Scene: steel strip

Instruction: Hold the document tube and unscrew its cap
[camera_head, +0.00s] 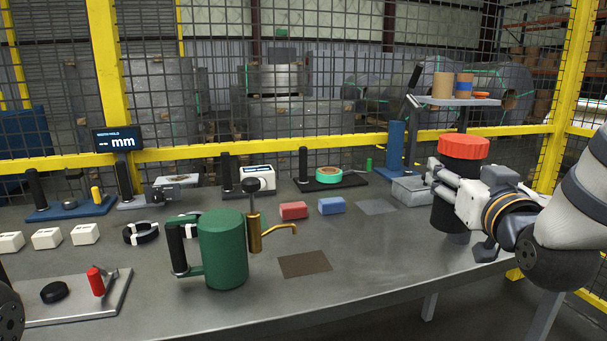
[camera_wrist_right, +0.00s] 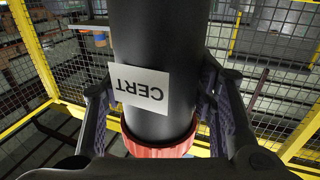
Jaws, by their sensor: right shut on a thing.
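The document tube (camera_head: 448,216) is a thick black cylinder, upright near the right end of the bench. Its red-orange cap (camera_head: 463,147) sits on top. My right gripper (camera_head: 437,178) comes in from the right and is shut on the tube's upper body, below the cap. In the right wrist view the tube (camera_wrist_right: 157,38) stands between the two fingers, with a white CERT label (camera_wrist_right: 143,88) upside down and the red cap (camera_wrist_right: 158,147) at the bottom. Whether the tube's base is lifted is unclear. My left gripper is not in view.
A green canister (camera_head: 223,250) and brass spout (camera_head: 254,232) stand at the bench's (camera_head: 350,262) middle. Red (camera_head: 293,210) and blue (camera_head: 332,206) blocks lie behind. A grey bin (camera_head: 410,191) sits close left of the tube. Mesh fencing runs behind; the front right bench is clear.

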